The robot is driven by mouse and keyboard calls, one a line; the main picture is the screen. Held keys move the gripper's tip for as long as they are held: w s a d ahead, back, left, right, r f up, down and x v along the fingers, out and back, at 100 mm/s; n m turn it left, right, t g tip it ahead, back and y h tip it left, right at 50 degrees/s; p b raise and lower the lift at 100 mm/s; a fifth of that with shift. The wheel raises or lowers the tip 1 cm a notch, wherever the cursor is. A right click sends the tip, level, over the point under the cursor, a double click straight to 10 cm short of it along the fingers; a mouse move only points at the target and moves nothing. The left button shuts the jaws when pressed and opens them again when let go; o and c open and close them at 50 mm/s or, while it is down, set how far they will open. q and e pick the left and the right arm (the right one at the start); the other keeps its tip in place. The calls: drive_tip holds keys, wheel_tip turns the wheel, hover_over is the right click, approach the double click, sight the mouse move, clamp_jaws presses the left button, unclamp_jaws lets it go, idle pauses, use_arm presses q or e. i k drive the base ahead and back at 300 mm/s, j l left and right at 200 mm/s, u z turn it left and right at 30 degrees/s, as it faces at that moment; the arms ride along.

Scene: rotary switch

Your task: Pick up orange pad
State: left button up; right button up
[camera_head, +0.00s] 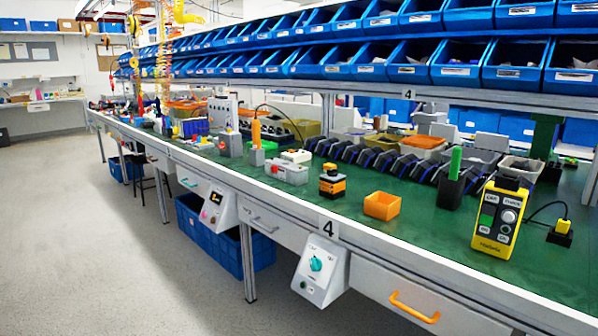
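No flat orange pad can be made out for certain, and I cannot tell which orange thing the name means. An orange open box (382,206) sits near the front edge of the green workbench top (420,226). To its left stands a black and orange block (332,182). Farther left, an upright orange piece (256,133) stands in a grey holder. Neither of my grippers shows in the head view.
A white box with a teal rotary knob (316,264) hangs at the bench front, near a drawer with an orange handle (415,306). A yellow device (499,217) stands at right. Blue bins (460,64) line the shelves above. The floor at left is clear.

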sight(326, 166)
drive_tip(key=i+j, duration=0.2)
drive_tip(key=j, duration=0.15)
drive_tip(key=i+j+z, duration=0.1)
drive_tip(key=j, duration=0.3)
drive_tip(key=i+j, duration=0.25)
drive_tip(key=j, duration=0.15)
drive_tip(key=i+j+z, duration=0.15)
drive_tip(key=j, duration=0.2)
drive_tip(key=i+j, duration=0.15)
drive_tip(key=j, duration=0.25)
drive_tip(key=i+j+z, duration=0.1)
drive_tip(key=j, duration=0.35)
drive_tip(key=i, duration=0.05)
